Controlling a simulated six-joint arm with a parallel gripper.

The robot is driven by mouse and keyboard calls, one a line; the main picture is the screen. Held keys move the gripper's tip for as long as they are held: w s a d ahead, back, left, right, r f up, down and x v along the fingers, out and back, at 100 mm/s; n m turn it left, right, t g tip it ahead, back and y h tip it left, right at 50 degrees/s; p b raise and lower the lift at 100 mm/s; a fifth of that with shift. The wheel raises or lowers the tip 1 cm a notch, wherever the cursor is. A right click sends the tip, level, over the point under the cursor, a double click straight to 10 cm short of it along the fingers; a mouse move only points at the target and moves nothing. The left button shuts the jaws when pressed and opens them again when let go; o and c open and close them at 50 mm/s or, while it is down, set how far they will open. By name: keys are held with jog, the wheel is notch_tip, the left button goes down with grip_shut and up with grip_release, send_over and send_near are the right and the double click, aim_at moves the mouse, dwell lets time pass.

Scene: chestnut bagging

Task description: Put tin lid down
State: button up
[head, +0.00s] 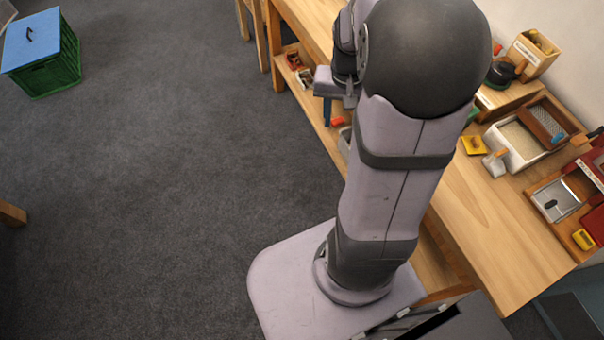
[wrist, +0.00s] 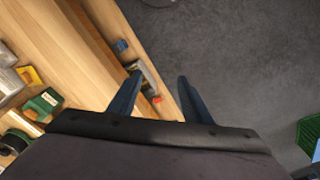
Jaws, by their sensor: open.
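My gripper (wrist: 160,84) is open and empty in the wrist view, its two blue fingers spread apart. It points down past the front edge of the wooden bench. In the head view only part of my gripper (head: 327,110) shows, beside the bench's front, with the arm hiding much behind it. I cannot make out a tin lid with certainty in either view. A dark round tin-like item (head: 502,72) stands on the bench at the back right, partly hidden by my arm.
The wooden bench (head: 480,235) holds a pale tray (head: 516,160), a yellow item (head: 473,146), a wooden box (head: 533,55) and a grater-like tool (head: 556,199). Small items lie on its lower shelf. A green crate with a blue top (head: 42,55) stands on the open grey floor.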

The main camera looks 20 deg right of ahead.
jog(key=s+a+f+n, duration=0.1)
jog(key=s+a+n, duration=0.2)
jog(key=a, duration=0.4)
jog(key=s+a+f+n, duration=0.1)
jog(key=s+a+n, duration=0.3)
jog(key=a, duration=0.4)
jog(key=shift+s+f+g+y, duration=0.3)
jog(key=shift+s+f+y, duration=0.1)
jog(key=shift+s, duration=0.3)
